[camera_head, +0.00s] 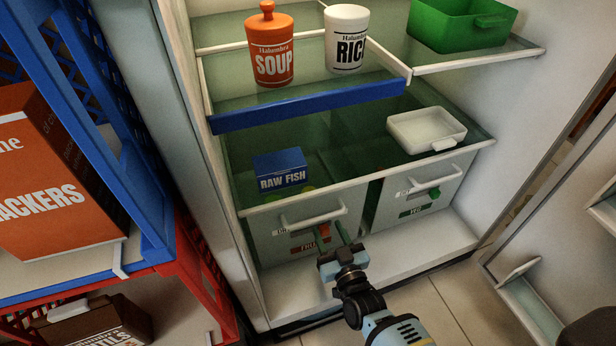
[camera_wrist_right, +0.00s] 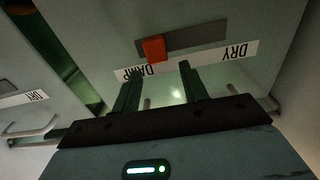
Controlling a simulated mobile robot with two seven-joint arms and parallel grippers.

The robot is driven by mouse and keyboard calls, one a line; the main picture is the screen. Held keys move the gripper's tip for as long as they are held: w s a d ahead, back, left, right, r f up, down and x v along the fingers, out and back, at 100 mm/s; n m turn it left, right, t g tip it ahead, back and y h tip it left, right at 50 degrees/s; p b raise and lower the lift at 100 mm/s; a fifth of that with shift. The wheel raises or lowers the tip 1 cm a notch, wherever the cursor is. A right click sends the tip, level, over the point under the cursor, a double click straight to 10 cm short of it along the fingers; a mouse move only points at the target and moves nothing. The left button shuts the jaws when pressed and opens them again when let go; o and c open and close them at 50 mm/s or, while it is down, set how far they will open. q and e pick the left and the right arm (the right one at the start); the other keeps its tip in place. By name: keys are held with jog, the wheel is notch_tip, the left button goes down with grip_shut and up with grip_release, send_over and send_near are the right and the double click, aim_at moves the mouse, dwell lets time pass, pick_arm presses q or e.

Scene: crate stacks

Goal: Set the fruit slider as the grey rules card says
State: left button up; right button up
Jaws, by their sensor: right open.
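The fruit drawer (camera_head: 265,245) is the left of two drawers low in the fridge, with a red label partly hidden by my gripper. Its red slider knob (camera_wrist_right: 154,49) sits on a grey track (camera_wrist_right: 195,38). In the upside-down wrist view, the knob is near the track's DAMP end, away from DRY. In the head view the red knob (camera_head: 323,230) is toward the track's right. My right gripper (camera_head: 346,240) is open before the drawer; in the wrist view its fingers (camera_wrist_right: 158,72) point at the knob, one on each side. Contact cannot be told. No grey rules card shows.
The vegetable drawer (camera_head: 390,212) with a green knob (camera_head: 434,193) is to the right. A raw fish box (camera_head: 280,172) and white tray (camera_head: 430,130) are above the drawers. Blue (camera_head: 140,215) and red crates (camera_head: 190,265) stand left. The open fridge door (camera_head: 520,250) is right.

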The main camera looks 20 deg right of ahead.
jog(key=shift+w, duration=0.15)
jog(key=shift+c, duration=0.4)
grip_shut()
dwell(1.0)
jog(key=shift+o, duration=0.4)
grip_release()
